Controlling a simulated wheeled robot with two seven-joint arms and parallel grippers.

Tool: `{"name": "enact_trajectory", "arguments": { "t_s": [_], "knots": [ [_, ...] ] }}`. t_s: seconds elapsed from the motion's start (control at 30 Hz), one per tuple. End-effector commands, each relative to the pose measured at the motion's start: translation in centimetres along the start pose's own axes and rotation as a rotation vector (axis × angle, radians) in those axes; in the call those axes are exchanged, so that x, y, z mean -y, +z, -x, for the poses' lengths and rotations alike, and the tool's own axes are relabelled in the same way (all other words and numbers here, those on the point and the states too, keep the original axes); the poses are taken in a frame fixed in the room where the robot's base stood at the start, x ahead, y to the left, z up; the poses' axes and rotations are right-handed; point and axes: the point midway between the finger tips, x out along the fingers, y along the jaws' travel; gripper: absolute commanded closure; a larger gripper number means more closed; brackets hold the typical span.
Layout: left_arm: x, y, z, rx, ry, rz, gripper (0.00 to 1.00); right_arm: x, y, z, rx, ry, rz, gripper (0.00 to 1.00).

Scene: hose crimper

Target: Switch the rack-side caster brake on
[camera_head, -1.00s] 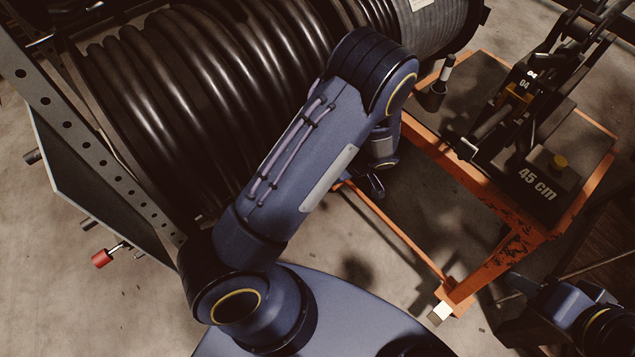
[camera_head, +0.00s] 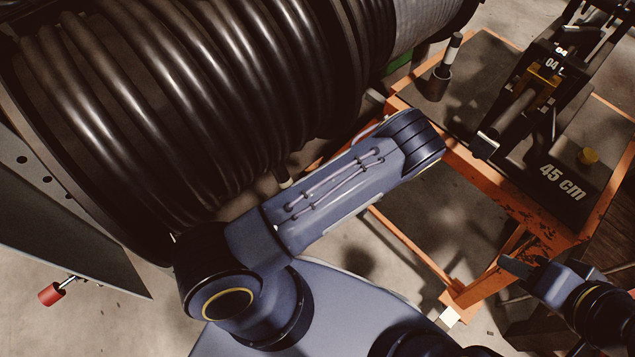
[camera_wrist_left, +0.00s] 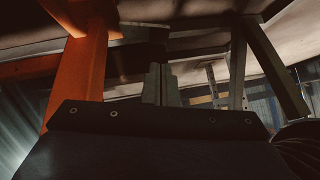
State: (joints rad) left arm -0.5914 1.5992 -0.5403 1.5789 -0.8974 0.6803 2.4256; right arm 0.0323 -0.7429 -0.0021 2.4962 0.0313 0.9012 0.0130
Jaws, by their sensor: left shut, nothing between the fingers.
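The orange cart (camera_head: 440,270) stands at the right, with the black crimper (camera_head: 535,95) and a "45 cm" panel on its top. I cannot make out the rack-side caster or its brake in either view. My left arm reaches across the head view towards the cart's rack side, and its gripper is hidden there behind the forearm. In the left wrist view my left gripper (camera_wrist_left: 161,84) is shut and empty, near an orange upright (camera_wrist_left: 78,80). My right gripper (camera_head: 530,270) is at the lower right, beside the cart; its jaw opening is unclear.
A rack with a large roll of black hose (camera_head: 170,100) fills the upper left, close to the cart. A red-ended lever (camera_head: 50,294) sticks out at the far left. Bare floor shows below the cart.

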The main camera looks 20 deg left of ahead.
Motion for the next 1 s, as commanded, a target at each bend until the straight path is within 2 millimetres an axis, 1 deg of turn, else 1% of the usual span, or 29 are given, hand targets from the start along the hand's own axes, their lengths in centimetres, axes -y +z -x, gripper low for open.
{"name": "enact_trajectory", "arguments": {
  "t_s": [0.03,0.2,0.3,0.4,0.6,1.0],
  "knots": [
    [0.1,0.2,-1.3,0.000,-0.005,0.000,1.00,-0.2,0.3,-0.5,0.000,0.000,0.000,0.64],
    [0.1,0.2,-4.5,0.000,-0.005,0.001,1.00,-0.7,0.7,-1.4,0.000,0.000,0.000,0.64],
    [0.1,0.2,-6.1,0.001,-0.003,0.000,1.00,-0.8,0.9,-1.9,0.000,0.000,0.000,0.64],
    [0.0,0.2,-7.3,0.000,-0.003,0.001,1.00,-1.0,1.1,-2.2,0.000,0.000,0.000,0.64],
    [0.1,0.0,-8.2,0.000,-0.001,0.000,1.00,-1.1,1.2,-2.3,0.001,0.000,0.000,0.64],
    [0.1,0.1,-8.3,0.000,-0.001,0.000,1.00,-1.1,1.2,-2.4,0.000,0.000,0.000,0.64]
  ]
}}
